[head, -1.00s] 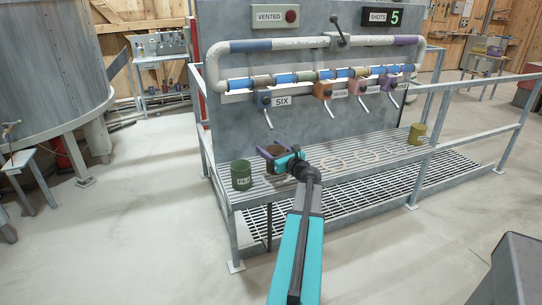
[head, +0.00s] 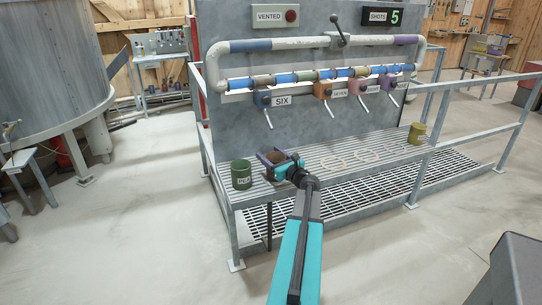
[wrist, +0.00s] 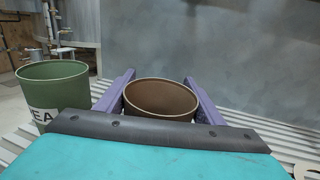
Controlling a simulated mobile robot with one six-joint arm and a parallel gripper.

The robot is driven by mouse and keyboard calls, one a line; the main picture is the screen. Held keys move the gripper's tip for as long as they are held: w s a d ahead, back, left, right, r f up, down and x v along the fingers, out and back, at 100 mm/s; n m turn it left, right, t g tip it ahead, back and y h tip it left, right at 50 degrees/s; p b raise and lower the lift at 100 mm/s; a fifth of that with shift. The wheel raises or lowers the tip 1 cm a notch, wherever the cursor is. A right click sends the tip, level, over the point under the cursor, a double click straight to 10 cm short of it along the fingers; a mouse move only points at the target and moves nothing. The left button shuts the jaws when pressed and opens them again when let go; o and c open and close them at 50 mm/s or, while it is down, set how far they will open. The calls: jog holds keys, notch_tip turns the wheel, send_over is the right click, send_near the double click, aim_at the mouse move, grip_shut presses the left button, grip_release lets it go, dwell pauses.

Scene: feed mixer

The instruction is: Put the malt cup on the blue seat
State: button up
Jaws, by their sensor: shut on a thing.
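A brown cup (head: 272,155), seemingly the malt cup, is upright between the purple fingers of my gripper (head: 276,159). In the wrist view the brown cup (wrist: 160,98) sits between both fingers, and its label is hidden. My gripper is shut on it, over the left part of the slatted bench (head: 310,160). I cannot tell whether the cup's base touches the bench. No blue seat shows clearly. A blue dispenser (head: 262,99) marked SIX hangs above and behind the cup. The bench just under the cup is hidden by it and my gripper.
A green cup (head: 241,174) labelled PEA stands close to the left of the brown cup; it also shows in the wrist view (wrist: 55,92). An olive cup (head: 417,133) stands at the bench's right end. Pale rings (head: 368,155) mark the bench between. A grey panel (head: 300,125) rises behind.

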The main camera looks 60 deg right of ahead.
jog(key=shift+f, duration=0.15)
jog(key=o, duration=1.1)
jog(key=shift+r, duration=0.2)
jog(key=b+v, duration=0.2)
jog(key=v, duration=1)
jog(key=shift+s, duration=0.1)
jog(key=shift+r, duration=0.1)
